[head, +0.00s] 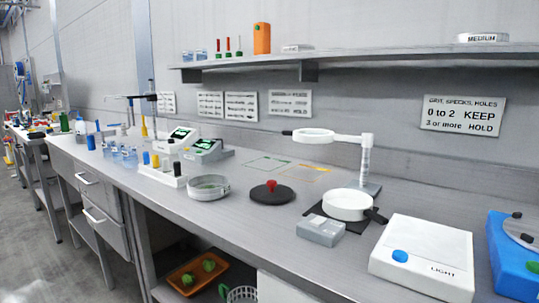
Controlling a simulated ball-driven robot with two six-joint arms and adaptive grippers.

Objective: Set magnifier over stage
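The magnifier (315,136) is a white ring with a short dark handle at its left, held out level on a white arm. The arm joins an upright post (366,158) on a grey base (360,184) at the back of the bench. Below and to the right of the ring, a white round pan-like piece (347,206) with a black handle sits over a dark square pad (317,210). I cannot tell for sure whether this is the stage. The ring appears left of it. Neither of my grippers is in view.
A grey block (321,231), a white LIGHT box (424,255) with a blue knob and a blue device (514,256) stand at right. A black disc with a red knob (272,193) and a clear dish (208,187) lie left. A shelf (360,58) overhangs the back.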

